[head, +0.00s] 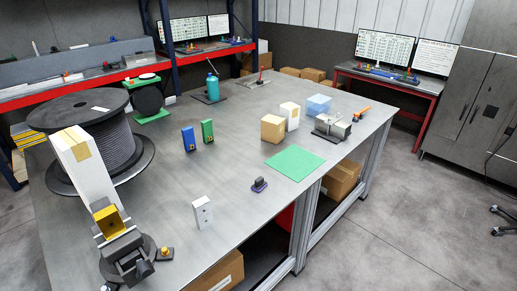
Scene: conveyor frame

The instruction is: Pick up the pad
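A flat green square pad (293,163) lies on the grey metal table (232,165), near the table's right front edge. Nothing rests on it, and its whole top shows. Neither of my grippers shows in the head view.
A cardboard-coloured block (272,129), a white box (289,117) and a grey metal device (332,127) stand behind the pad. A small dark object (259,184) sits to its left. A white block (202,212), blue block (189,139), cable spool (92,125) and dark vise-like device (128,256) stand farther left.

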